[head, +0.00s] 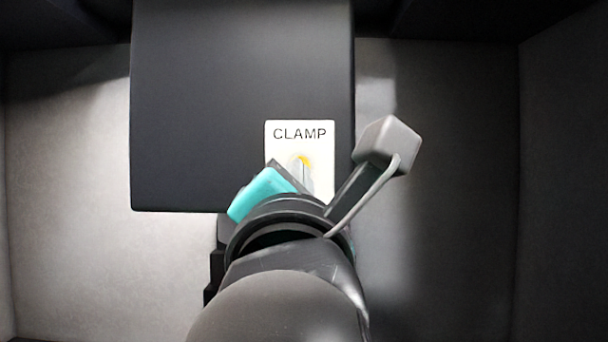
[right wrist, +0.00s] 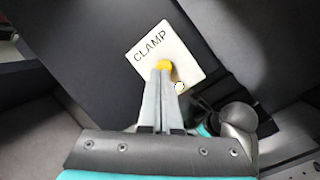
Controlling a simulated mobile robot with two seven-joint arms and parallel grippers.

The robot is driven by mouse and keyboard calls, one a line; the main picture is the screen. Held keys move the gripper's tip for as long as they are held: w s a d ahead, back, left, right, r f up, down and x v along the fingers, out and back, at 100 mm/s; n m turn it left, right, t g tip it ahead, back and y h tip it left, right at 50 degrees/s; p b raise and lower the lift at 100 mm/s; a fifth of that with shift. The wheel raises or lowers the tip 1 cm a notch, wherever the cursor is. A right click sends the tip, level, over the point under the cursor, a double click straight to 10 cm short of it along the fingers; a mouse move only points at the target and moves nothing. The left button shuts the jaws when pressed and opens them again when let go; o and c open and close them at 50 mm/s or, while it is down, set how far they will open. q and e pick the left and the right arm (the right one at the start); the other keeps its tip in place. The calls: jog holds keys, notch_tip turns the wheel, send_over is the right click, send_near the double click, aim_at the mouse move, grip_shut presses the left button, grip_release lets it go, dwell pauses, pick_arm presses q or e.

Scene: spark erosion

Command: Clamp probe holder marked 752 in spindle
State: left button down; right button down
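The dark spindle head block (head: 240,90) fills the upper middle of the head view. A white plate (head: 300,131) marked CLAMP is on its face, with a yellow button (head: 306,161) that also shows in the right wrist view (right wrist: 165,65). My right gripper (head: 302,174) is in front of the plate. In the right wrist view its fingers (right wrist: 161,74) are together, tips at the button; whether they press it I cannot tell. I cannot make out the probe holder or the 752 mark.
Pale grey walls (head: 65,150) enclose the space to the left, and a darker wall (head: 565,180) stands on the right. My right arm covers the area below the block.

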pick_arm(q)
jog(key=shift+r, duration=0.35)
pick_arm(e)
jog(key=shift+w, duration=0.1)
jog(key=shift+w, duration=1.25)
pick_arm(q)
jog(key=shift+r, duration=0.15)
pick_arm(e)
jog(key=shift+w, duration=0.55)
dwell(0.4)
